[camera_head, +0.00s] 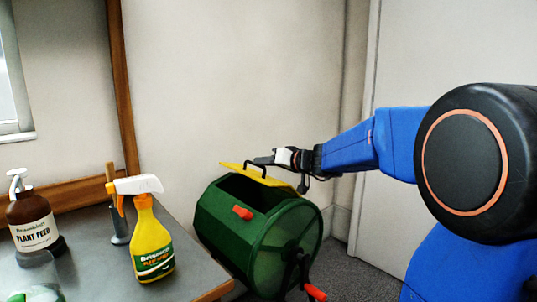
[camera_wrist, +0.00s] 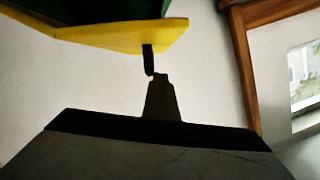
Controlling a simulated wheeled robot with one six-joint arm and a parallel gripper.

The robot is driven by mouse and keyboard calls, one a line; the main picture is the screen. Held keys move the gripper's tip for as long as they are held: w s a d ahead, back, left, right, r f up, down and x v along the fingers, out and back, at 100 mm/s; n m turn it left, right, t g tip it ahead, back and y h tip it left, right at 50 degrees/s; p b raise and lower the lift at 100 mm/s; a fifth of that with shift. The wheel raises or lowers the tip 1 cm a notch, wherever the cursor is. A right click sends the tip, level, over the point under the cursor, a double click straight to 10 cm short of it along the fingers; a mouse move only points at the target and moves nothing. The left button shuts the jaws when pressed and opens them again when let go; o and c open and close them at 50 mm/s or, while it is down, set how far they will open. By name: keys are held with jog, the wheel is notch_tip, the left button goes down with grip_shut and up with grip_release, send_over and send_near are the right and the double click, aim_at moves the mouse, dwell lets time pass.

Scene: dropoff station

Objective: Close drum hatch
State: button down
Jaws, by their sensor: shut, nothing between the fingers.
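The green drum (camera_head: 255,222) stands beyond the right end of the table, with a dark opening in its top. Its yellow hatch (camera_head: 257,176) is swung up and stands open at the back of the opening, with a black handle on it. The hatch also shows in the wrist view (camera_wrist: 125,36), at the top, with its black handle hanging from it. My gripper (camera_head: 268,160) is at the hatch's upper edge by the handle. It is shut and holds nothing. In the wrist view the fingers (camera_wrist: 160,98) end close to the handle's tip; I cannot tell whether they touch.
A grey table (camera_head: 95,270) fills the lower left. On it stand a yellow spray bottle (camera_head: 150,240), a brown plant feed bottle (camera_head: 33,222) and a wood-handled tool (camera_head: 116,225). The drum has a red-handled crank (camera_head: 314,291) and a red knob (camera_head: 243,212). A wall is close behind.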

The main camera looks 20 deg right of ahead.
aim_at(253, 178)
jog(key=a+f+n, duration=0.1)
jog(key=s+a+f+n+h, duration=0.1)
jog(key=f, duration=0.1)
jog(key=a+f+n, duration=0.1)
jog(key=a+f, duration=0.1)
jog(key=shift+s, duration=0.25)
jog(key=shift+s+a+f, duration=0.1)
jog(key=shift+a+f, duration=0.2)
jog(key=shift+f, duration=0.55)
jog(key=shift+s+a+f, duration=0.1)
jog(key=shift+a+f, duration=0.2)
jog(key=shift+f, duration=0.5)
jog(key=shift+s+a+f, duration=0.1)
jog(key=shift+a+f, duration=0.2)
jog(key=shift+f, duration=0.55)
jog(key=shift+r, duration=0.1)
